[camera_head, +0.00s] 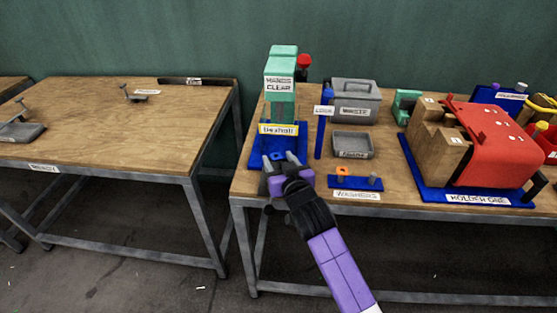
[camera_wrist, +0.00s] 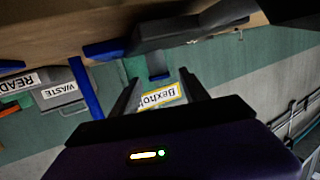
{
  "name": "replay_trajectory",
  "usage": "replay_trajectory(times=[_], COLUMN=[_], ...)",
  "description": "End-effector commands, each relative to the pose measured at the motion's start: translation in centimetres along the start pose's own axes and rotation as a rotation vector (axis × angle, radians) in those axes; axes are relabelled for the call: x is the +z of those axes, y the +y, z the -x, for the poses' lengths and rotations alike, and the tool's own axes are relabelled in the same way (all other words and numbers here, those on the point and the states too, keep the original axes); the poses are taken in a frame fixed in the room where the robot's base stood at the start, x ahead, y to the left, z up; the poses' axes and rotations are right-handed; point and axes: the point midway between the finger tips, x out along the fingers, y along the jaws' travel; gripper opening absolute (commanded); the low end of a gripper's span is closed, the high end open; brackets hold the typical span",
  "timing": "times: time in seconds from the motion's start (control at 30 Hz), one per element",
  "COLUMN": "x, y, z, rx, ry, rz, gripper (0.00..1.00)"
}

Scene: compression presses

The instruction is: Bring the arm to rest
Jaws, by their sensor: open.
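My arm reaches up from the bottom of the head view to the front of the right-hand table. My gripper (camera_head: 279,163) is at the front of the teal press (camera_head: 281,66), over or beside its blue base (camera_head: 258,153). The front of the press base is partly hidden by my gripper.
A blue post (camera_head: 326,125), grey waste bin (camera_head: 355,100) and grey tray (camera_head: 352,144) stand right of the press. A blue washer rack (camera_head: 357,183) is near the front edge. A red-covered block (camera_head: 490,145) stands farther right. A gap separates the left table (camera_head: 100,120).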

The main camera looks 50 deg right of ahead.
Motion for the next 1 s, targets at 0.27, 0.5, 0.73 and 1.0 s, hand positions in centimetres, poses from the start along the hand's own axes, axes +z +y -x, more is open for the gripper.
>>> replay_trajectory(times=[0.27, 0.5, 0.73, 1.0], x=[0.2, 0.1, 0.0, -2.5], y=[0.0, 0.0, 0.0, -1.0], z=[4.3, 7.0, 7.4, 7.7], rx=[-0.001, 0.0, 0.0, -0.041], ry=[-0.001, -0.001, 0.0, 0.092], rz=[0.0, 0.001, 0.0, 0.034], gripper=[0.53, 0.53, 0.53, 0.53])
